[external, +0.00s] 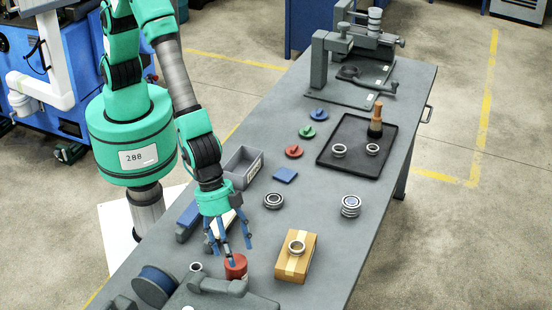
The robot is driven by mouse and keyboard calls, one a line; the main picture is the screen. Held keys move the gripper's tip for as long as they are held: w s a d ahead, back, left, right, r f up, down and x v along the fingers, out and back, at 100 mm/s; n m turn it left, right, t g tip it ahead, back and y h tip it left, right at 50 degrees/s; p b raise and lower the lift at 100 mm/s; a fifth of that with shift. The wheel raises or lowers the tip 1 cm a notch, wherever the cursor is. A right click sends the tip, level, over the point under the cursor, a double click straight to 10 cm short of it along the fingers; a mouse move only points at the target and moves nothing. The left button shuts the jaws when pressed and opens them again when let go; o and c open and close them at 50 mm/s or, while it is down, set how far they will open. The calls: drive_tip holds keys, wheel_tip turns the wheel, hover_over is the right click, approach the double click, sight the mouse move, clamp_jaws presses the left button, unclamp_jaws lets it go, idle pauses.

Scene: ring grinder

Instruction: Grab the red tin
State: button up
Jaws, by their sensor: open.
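The red tin (236,267) stands on the grey workbench near the front, close to a grey metal fixture. My gripper (231,250) points down just above and around the tin's back side, with its blue fingers spread. One finger reaches down in front of or against the tin's top; I cannot tell if it touches. The gripper is open and holds nothing. The lower part of the tin is partly hidden by the fixture.
The grey fixture (225,290) and a dark blue spool (155,284) crowd the front. A cardboard box (296,258) with a ring on top stands to the right.

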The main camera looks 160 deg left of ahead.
sight(236, 272)
drive_tip(key=shift+b+x, duration=0.45)
drive_tip(key=shift+x, duration=2.15)
drive_tip(key=shift+c, duration=0.3)
drive_tip(key=c, duration=1.2)
